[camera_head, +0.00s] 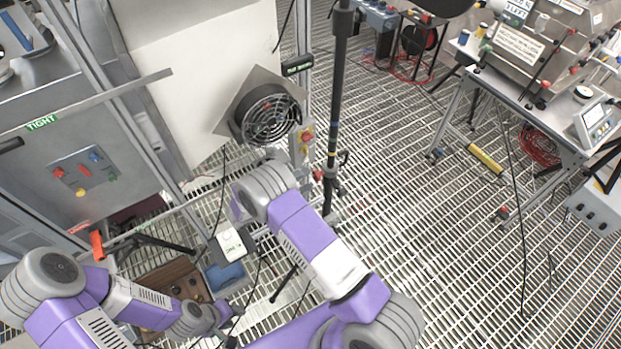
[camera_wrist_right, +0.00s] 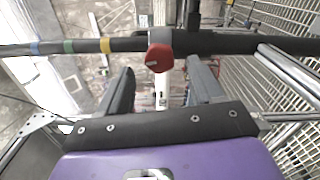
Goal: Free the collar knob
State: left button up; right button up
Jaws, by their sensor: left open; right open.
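The collar knob (camera_wrist_right: 159,57) is a red knob on a collar around a dark pole (camera_wrist_right: 95,45). In the right wrist view it lies between the two fingers of my right gripper (camera_wrist_right: 161,68), which is open with a gap on both sides of the knob. In the head view the pole (camera_head: 341,85) stands upright, with the small red knob (camera_head: 318,175) at its left side beside my right arm. My right fingers are not clear there. My left gripper (camera_head: 227,318) is low at the left, over the floor clutter, open and away from the pole.
A caged fan (camera_head: 268,115) and a red-and-yellow switch box (camera_head: 305,140) are left of the pole. A grey cabinet (camera_head: 95,170) fills the left side. A steel workbench (camera_head: 520,95) stands at the right. The grating floor (camera_head: 430,220) between is mostly clear, with a hanging cable.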

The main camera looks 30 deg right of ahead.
jog(key=shift+s+a+b, duration=0.2)
jog(key=shift+a+b, duration=0.1)
jog(key=shift+a, duration=1.95)
